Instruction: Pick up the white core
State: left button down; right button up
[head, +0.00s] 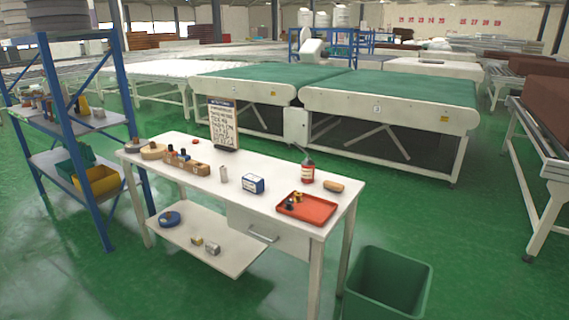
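A long white slab or surface (165,69) lies on a white-legged frame at the back left, behind the conveyors. Another pale, flat slab-like shape (433,68) lies at the back right, behind the green conveyor. Both are far off, and I cannot tell whether either one is the core. Neither of my grippers is in view.
A white workbench (225,190) with small items and a red tray (307,207) stands in front. Green-topped conveyors (390,88) stand behind it. A blue shelf rack (68,130) is left, a green bin (388,285) front right. Green floor (450,215) is open at right.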

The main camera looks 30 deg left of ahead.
aim_at(223, 172)
jog(key=u, duration=0.35)
jog(key=i, duration=1.15)
jog(key=u, duration=0.9)
